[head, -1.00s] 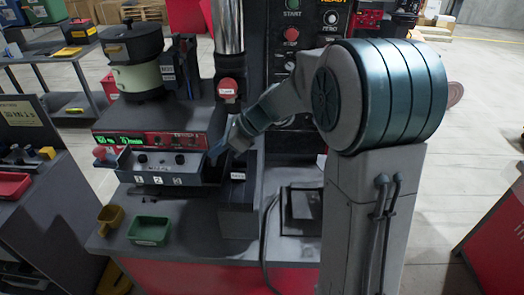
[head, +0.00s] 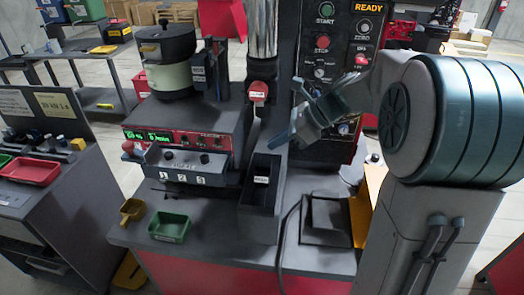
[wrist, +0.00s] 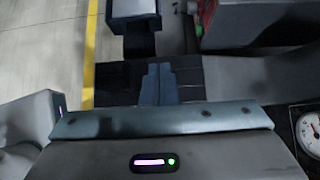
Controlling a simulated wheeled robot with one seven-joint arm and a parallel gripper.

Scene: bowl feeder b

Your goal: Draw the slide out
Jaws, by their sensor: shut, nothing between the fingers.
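Two parts could be the slide, and I cannot tell which. One is the dark block with knobs and the labels 1, 2, 3 (head: 187,166), below the green display. The other is the red labelled handle (head: 258,91) at the foot of the shiny vertical pipe. My gripper (head: 280,138) is right of the numbered block and below and right of the red handle, apart from both. It is above the black open bin's back edge and in front of the control panel. In the wrist view its blue fingers (wrist: 158,84) are together and empty.
The black bin (head: 260,205) stands on the bench below my gripper. A green tray (head: 169,228) and a yellow scoop (head: 131,211) lie at the front left. The control panel (head: 322,45) with buttons rises behind. A dark square frame (head: 328,218) lies at the right.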

